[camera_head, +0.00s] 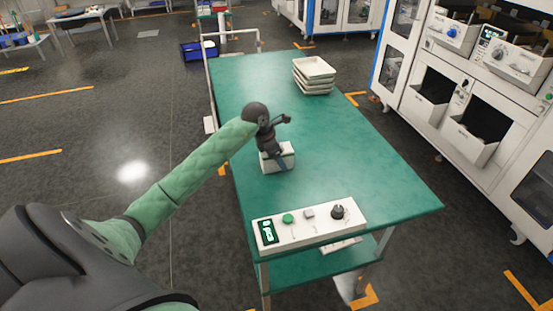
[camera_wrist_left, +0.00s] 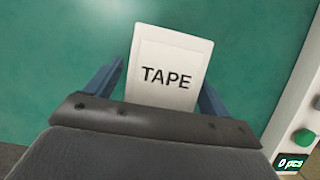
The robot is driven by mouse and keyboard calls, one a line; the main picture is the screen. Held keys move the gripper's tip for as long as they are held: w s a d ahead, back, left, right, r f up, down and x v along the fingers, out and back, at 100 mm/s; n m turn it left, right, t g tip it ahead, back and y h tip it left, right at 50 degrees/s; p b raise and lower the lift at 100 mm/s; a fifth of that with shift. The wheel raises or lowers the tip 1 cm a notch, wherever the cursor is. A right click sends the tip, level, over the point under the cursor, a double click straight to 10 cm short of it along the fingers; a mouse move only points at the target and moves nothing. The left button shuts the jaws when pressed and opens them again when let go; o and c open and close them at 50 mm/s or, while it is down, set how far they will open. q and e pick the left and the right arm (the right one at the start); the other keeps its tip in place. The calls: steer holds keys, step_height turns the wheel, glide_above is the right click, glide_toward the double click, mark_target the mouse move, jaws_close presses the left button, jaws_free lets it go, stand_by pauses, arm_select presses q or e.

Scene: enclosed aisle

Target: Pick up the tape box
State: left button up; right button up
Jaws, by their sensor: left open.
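The tape box is a white box marked TAPE (camera_wrist_left: 168,62) on the green table (camera_head: 355,150). In the head view the box (camera_head: 286,157) shows partly behind my left gripper (camera_head: 272,160), which is over it. In the left wrist view my left gripper (camera_wrist_left: 160,95) is open, with one blue finger on each side of the box. A narrow green gap shows beside the box at each finger. The near end of the box is hidden by the gripper body. My right gripper is in neither view.
A white control panel (camera_head: 318,226) with a green button and a black knob is at the table's near edge. A stack of white trays (camera_head: 313,75) stands at the far end. White cabinets (camera_head: 480,110) line the right side. The table's middle right is clear.

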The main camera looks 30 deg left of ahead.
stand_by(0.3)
arm_select(q)
steer(key=c, duration=1.2)
